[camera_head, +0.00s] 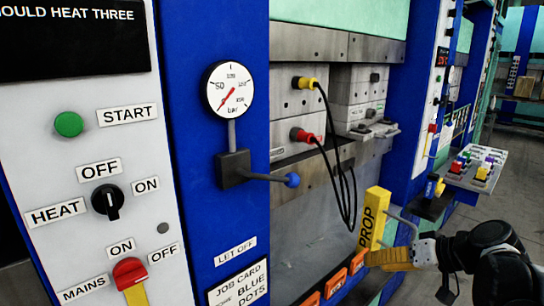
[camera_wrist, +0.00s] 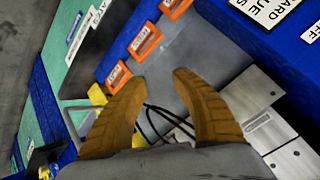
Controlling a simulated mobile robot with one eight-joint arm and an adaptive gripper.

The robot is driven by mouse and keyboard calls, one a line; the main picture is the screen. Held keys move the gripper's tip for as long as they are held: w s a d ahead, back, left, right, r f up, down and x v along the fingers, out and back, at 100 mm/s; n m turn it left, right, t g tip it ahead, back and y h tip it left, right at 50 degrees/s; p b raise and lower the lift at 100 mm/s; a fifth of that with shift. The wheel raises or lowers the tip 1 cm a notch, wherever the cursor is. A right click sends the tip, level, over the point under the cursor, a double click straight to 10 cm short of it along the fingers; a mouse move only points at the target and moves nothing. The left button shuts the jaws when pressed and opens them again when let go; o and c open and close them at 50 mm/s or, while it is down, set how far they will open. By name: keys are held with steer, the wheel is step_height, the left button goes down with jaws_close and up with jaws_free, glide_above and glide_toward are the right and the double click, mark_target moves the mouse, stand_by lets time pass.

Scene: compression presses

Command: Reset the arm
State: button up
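My gripper (camera_head: 372,258) shows in the head view at the lower right, its orange-brown fingers pointing left. It is in front of the press, close to the lower part of the yellow block marked PROP (camera_head: 373,215); I cannot tell whether they touch. In the wrist view my gripper (camera_wrist: 160,76) has its two ribbed fingers spread apart. Nothing is held between them; the grey press interior and black cables show in the gap. A yellow piece (camera_wrist: 98,94) is partly hidden behind the left finger. My dark arm reaches in from the right edge.
A blue-knobbed lever (camera_head: 292,180) sticks out below the gauge (camera_head: 230,90). Black cables (camera_head: 345,190) hang from yellow and red plugs. Orange tags (camera_head: 335,283) line the press's lower edge. A tray of coloured parts (camera_head: 478,168) stands behind my arm. Open floor lies at the right.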

steer(key=s+a+f+h, duration=0.1)
steer(key=s+a+h, duration=0.2)
steer(key=s, duration=0.5)
steer(key=s+a+h, duration=0.3)
steer(key=s+a, duration=0.1)
steer(key=s, duration=0.5)
steer(key=shift+a+f+g+h, duration=0.25)
steer(key=shift+f+g+h, duration=0.05)
steer(key=shift+f, duration=0.05)
steer(key=shift+w, duration=0.1)
